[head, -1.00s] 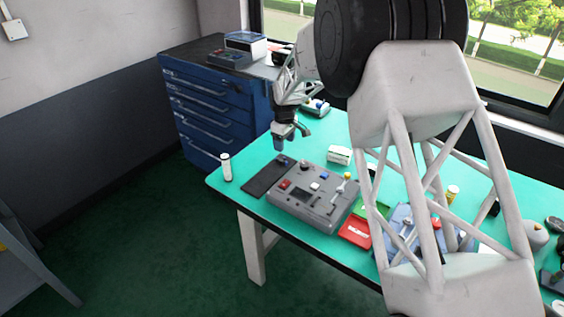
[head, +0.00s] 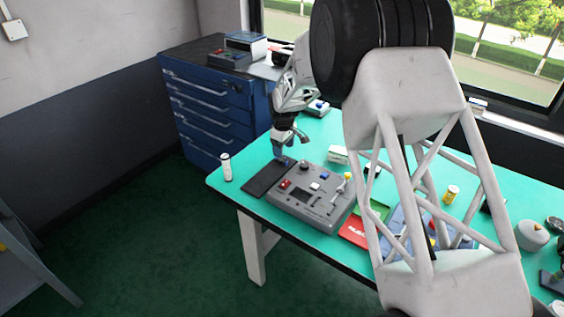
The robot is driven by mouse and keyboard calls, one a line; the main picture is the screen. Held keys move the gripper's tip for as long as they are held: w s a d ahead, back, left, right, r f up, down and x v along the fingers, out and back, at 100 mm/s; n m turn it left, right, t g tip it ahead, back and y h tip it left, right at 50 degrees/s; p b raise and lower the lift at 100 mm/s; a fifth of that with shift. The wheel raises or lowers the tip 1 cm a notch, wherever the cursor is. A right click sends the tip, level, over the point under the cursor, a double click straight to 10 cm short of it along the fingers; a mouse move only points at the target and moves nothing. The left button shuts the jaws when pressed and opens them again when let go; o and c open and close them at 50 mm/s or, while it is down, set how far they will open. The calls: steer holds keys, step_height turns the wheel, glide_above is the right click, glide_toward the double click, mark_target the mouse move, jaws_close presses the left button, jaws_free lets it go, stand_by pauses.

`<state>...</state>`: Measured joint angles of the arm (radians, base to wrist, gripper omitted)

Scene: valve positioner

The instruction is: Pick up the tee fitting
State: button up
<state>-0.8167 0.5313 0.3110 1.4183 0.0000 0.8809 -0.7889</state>
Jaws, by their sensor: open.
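My gripper (head: 282,159) points down over the far end of the dark mat (head: 262,180), left of the grey control box (head: 306,202). It is open; its fingers are small and partly lost against the mat. I cannot make out the tee fitting for sure. A small dark piece showed at that far end of the mat earlier, and the gripper now covers that spot. I cannot tell whether the fingers touch anything.
A white bottle (head: 226,167) stands at the table's left corner. A white box (head: 338,154) sits behind the control box. A red tray (head: 354,231) and a green tray (head: 377,209) lie to its right. My arm links hide part of the right side.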

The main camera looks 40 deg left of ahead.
mark_target(284, 159)
steer(key=shift+f, duration=2.6)
steer(key=c, duration=1)
steer(key=shift+r, duration=0.15)
step_height(284, 159, up, 10)
